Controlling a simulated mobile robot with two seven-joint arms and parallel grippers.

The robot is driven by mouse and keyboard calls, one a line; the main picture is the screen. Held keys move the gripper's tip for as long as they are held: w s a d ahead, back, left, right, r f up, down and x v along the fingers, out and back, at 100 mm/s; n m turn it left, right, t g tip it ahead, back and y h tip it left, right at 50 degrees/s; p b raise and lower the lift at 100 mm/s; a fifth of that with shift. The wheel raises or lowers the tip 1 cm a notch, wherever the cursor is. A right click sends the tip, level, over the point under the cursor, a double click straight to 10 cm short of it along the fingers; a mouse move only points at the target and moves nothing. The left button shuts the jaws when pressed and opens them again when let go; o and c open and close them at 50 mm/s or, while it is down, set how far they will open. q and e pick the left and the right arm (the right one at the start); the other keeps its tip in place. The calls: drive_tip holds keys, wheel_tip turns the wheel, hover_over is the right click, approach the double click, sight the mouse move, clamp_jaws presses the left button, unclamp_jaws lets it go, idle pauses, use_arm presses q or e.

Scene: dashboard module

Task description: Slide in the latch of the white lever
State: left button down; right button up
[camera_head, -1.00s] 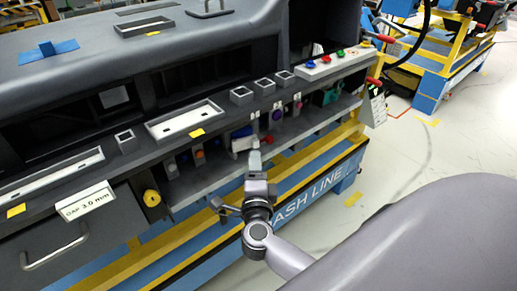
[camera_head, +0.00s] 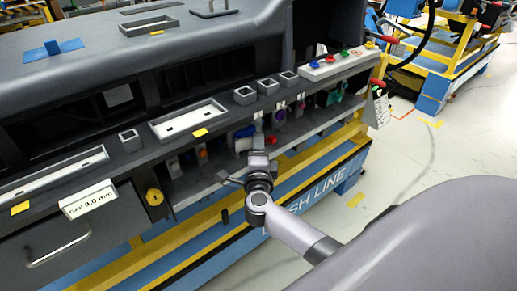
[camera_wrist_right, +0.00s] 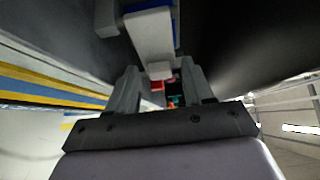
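The white lever (camera_wrist_right: 150,38) shows large in the right wrist view, with its blue mount (camera_wrist_right: 150,5) behind it. Its narrow end lies near the gap between my right gripper's fingers. My right gripper (camera_wrist_right: 160,88) is open, one finger on each side of that gap; I cannot tell whether either touches the lever. In the head view my right gripper (camera_head: 258,148) reaches into the lower shelf recess of the dashboard module and partly covers the lever (camera_head: 242,144). The latch cannot be made out clearly. My left gripper is not in view.
Other coloured parts stand along the recess, including an orange one (camera_head: 203,153) and a red one (camera_head: 271,140). The overhanging ledge (camera_head: 215,128) is close above my right gripper. The yellow knob (camera_head: 154,197) is at left. Open floor (camera_head: 420,165) lies at right.

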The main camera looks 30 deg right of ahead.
drive_tip(key=c, duration=0.6)
drive_tip(key=shift+w+d+r+n+t+y+p, duration=0.1)
drive_tip(key=shift+d+n+t+y+p, duration=0.1)
drive_tip(key=shift+n+y+p, duration=0.2)
drive_tip(key=shift+w+d+r+n+t+y+p, duration=0.1)
drive_tip(key=shift+n+t+y+p, duration=0.15)
drive_tip(key=shift+y+p, duration=0.2)
drive_tip(key=shift+w+d+f+n+t+y+p, duration=0.1)
drive_tip(key=shift+n+t+y+p, duration=0.1)
drive_tip(key=shift+n+y, duration=0.15)
drive_tip(key=shift+w+d+n+t+y+p, duration=0.1)
drive_tip(key=shift+n+t+y+p, duration=0.1)
drive_tip(key=shift+y, duration=0.2)
drive_tip(key=shift+w+f+n+t+y, duration=0.1)
drive_tip(key=shift+w+n+t+y, duration=0.15)
drive_tip(key=shift+n+y, duration=0.4)
drive_tip(key=o, duration=0.8)
